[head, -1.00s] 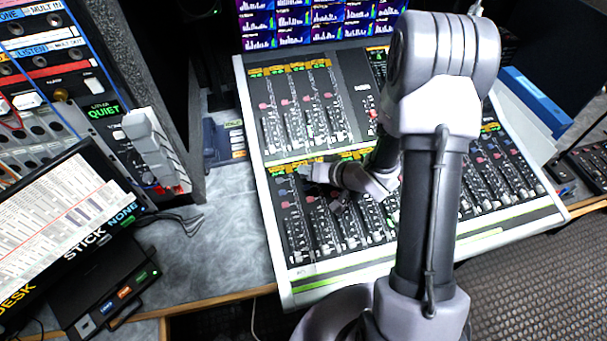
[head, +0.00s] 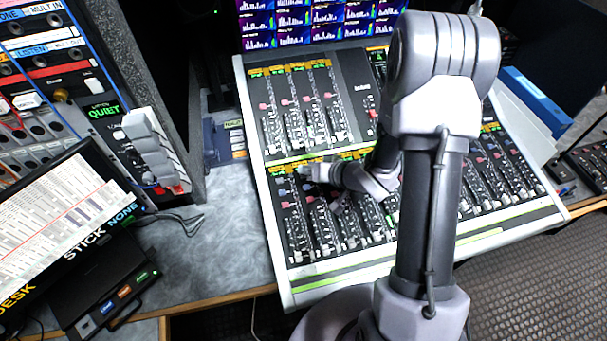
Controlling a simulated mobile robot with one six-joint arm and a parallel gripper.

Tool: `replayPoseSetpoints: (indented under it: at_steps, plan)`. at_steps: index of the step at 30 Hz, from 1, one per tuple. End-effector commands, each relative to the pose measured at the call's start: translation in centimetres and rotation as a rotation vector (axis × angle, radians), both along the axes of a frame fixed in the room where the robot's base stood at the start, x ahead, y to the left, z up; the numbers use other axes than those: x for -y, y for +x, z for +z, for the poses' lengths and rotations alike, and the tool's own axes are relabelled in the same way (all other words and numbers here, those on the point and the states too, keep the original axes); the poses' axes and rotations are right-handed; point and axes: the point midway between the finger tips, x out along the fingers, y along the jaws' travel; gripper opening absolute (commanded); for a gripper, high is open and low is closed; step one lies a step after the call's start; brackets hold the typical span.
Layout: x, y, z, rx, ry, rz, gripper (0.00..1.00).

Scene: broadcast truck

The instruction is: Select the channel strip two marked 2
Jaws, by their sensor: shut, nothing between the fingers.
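The mixing console (head: 283,292) stands in the middle of the head view, with an upper and a lower bank of channel strips under yellow labels. In the lower bank, the second strip from the left (head: 320,225) has knobs, small buttons and a fader. Its marking is too small to read, so I cannot tell whether it is the strip marked 2. My gripper (head: 338,206) is shut and empty, low over the left part of the lower bank. My wrist hides the upper part of nearby strips. I cannot tell whether the fingertips touch a button.
My arm covers the middle of the console. Screens (head: 305,22) rise behind it. An equipment rack (head: 150,150) stands to the left, and a tilted display (head: 55,220) and a dark button box (head: 105,290) lie at lower left. The grey desk (head: 225,230) is mostly clear between them.

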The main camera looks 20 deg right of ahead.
Motion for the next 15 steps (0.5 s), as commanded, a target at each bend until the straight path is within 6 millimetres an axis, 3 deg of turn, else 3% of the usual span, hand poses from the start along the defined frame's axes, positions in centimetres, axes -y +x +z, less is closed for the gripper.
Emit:
replayPoseSetpoints:
  at_steps: [15]
  plan:
    - [0.00, 0.12, -0.84, 0.000, 0.000, 0.000, 0.00]
